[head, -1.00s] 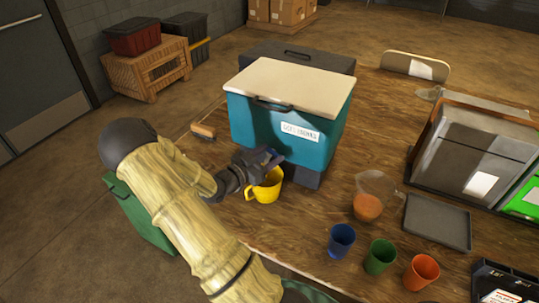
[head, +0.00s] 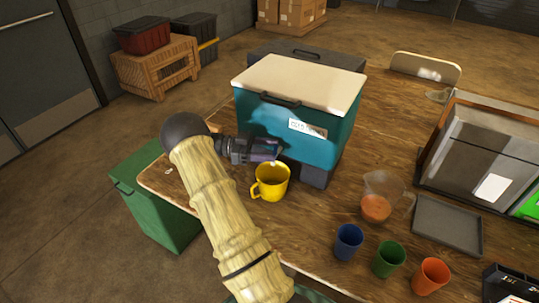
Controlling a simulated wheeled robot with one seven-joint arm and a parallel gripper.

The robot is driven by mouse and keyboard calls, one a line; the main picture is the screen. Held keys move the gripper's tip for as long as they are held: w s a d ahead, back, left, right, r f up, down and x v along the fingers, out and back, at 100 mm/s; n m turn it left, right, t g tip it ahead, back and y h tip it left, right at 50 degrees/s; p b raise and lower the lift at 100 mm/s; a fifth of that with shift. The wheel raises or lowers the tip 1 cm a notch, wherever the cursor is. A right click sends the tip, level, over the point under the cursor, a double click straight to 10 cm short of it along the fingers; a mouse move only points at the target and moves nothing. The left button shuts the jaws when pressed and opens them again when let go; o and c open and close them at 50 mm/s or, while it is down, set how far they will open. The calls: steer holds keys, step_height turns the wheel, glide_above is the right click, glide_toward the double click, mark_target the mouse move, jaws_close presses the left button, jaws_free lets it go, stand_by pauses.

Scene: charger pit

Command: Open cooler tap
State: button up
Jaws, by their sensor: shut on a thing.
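The teal cooler (head: 330,148) with a white lid stands on a dark riser (head: 315,173) on the wooden table. My gripper (head: 268,150) is at the lower front of the cooler, coming from the left, with its fingers closed. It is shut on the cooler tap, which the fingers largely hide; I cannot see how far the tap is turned. A yellow mug (head: 272,184) stands upright on the table just below the fingers, apart from them, its handle to the left.
Blue (head: 348,242), green (head: 388,258) and orange (head: 430,275) cups stand at the front right. A clear jug (head: 378,208) of orange drink and a grey tray (head: 447,226) are behind them. A dark case (head: 350,62) sits behind the cooler. A green bin (head: 150,215) is at left.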

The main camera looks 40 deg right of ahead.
steer(key=shift+w+d+m+g+y+b, duration=0.1)
steer(key=shift+w+m+g+y+b, duration=0.15)
steer(key=shift+m+g+y, duration=0.4)
steer(key=shift+w+m+g+y+b, duration=0.1)
steer(key=shift+m+g+y+b, duration=0.25)
steer(key=shift+y, duration=0.5)
steer(key=shift+r, duration=0.15)
steer(key=o, duration=1)
